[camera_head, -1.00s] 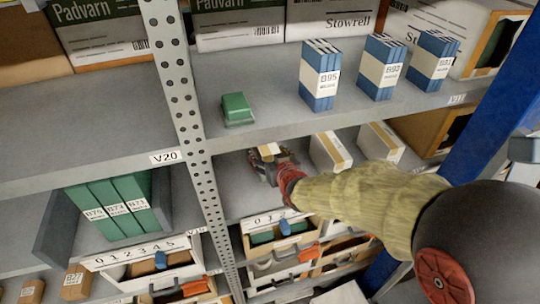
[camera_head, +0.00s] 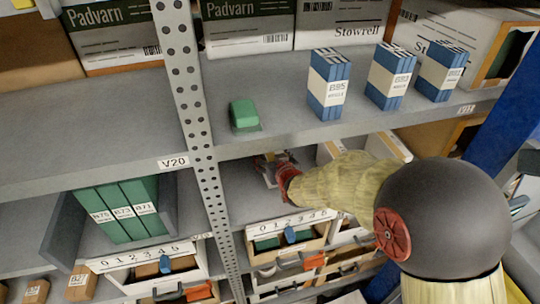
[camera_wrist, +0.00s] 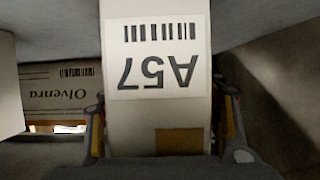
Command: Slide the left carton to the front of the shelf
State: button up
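The left carton is pale, with a white A57 label that appears upside down in the wrist view (camera_wrist: 156,60) and a brown patch lower down. It stands between the two fingers of my gripper (camera_wrist: 160,130), with a finger close against each side and no clear gap. In the head view my gripper (camera_head: 272,168) is on the shelf below the green box, left of two other white cartons. The held carton is mostly hidden there behind the gripper and the upper shelf's edge.
A pale neighbouring carton (camera_wrist: 8,85) is at the left of the wrist view, with an Olvenra box (camera_wrist: 65,95) behind. A perforated post (camera_head: 190,100) stands left of my gripper. The upper shelf holds a green box (camera_head: 243,114) and blue binders (camera_head: 328,85). Drawers (camera_head: 285,240) lie below.

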jog(key=c, duration=1.3)
jog(key=shift+f, duration=0.1)
